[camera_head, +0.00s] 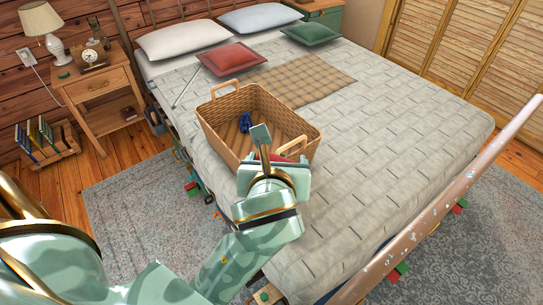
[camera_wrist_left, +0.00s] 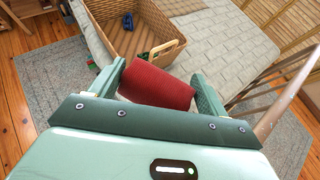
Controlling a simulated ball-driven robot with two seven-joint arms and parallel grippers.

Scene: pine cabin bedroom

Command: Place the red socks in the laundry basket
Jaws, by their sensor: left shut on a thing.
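My left gripper (camera_head: 276,156) is shut on the red socks (camera_wrist_left: 157,87), a rolled red bundle between its two fingers in the left wrist view. In the head view only a bit of red shows behind the fingers. The wicker laundry basket (camera_head: 222,130) stands on the bed with two handles. It also shows in the left wrist view (camera_wrist_left: 108,38), just beyond the socks. The gripper is at the basket's near side; the exact height of the socks over the rim is hard to tell. My right gripper is not in view.
A dark blue bundle (camera_head: 245,122) lies inside the basket. The bed (camera_head: 380,140) has a red pillow (camera_head: 231,59), a green pillow (camera_head: 311,34) and a plaid blanket (camera_head: 300,78). A pale rail (camera_head: 440,200) crosses the right side. A nightstand (camera_head: 100,90) with a lamp stands left.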

